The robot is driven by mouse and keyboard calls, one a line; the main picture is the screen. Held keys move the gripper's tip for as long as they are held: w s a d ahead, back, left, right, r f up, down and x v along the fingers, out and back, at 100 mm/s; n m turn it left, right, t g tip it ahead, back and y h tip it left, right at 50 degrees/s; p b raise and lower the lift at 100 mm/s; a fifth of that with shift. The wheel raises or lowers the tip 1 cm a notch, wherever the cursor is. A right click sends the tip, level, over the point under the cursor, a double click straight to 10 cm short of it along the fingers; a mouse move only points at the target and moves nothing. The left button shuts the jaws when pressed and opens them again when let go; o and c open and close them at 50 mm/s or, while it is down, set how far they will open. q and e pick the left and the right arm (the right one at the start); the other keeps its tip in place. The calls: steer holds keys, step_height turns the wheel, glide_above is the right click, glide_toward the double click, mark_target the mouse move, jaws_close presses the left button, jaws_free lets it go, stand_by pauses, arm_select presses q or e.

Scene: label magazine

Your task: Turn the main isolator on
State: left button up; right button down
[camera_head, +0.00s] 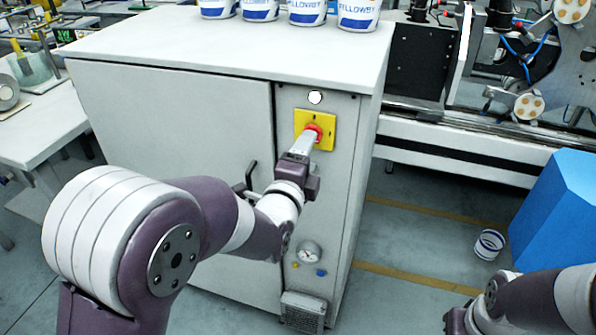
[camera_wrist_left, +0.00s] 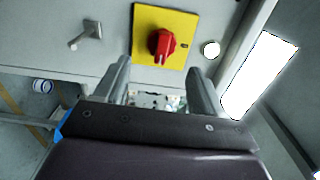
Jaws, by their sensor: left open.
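The main isolator is a red rotary knob (camera_wrist_left: 161,46) on a square yellow plate (camera_wrist_left: 143,18), on the front of a grey cabinet. In the wrist view, the knob's pale mark points toward the bottom of the picture. In the head view the knob (camera_head: 313,132) is partly hidden behind my left gripper (camera_head: 303,143). The left gripper is open, with nothing held. In the wrist view its two fingers (camera_wrist_left: 158,70) stand apart, with the knob beyond the gap between them; I cannot tell whether they touch it. My right arm shows at lower right; its fingers are out of frame.
A round white lamp (camera_head: 315,97) sits above the plate. A door handle (camera_head: 250,175) is to the left, and a gauge (camera_head: 309,251) is below. Several labelled tubs (camera_head: 306,12) stand on the cabinet top (camera_head: 230,45). A tub (camera_head: 488,245) lies on the floor near a blue box (camera_head: 560,205).

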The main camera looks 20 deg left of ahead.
arm_select(q)
steer(key=s+p, duration=0.1)
steer(key=s, duration=0.6)
steer(key=shift+s, duration=0.15)
steer(key=shift+a, duration=0.1)
steer(key=s+f+n+g, duration=0.5)
steer(key=f+n+g, duration=0.45)
steer(key=f, duration=0.25)
steer(key=s+a+f+n+g, duration=0.2)
steer(key=s+f+n+g, duration=0.3)
steer(key=s+n+g, duration=0.3)
step_height(320, 180, up, 15)
steer(key=p, duration=1.4)
steer(key=shift+s+a+n+t+y, duration=0.3)
steer(key=shift+a+n+t, duration=0.15)
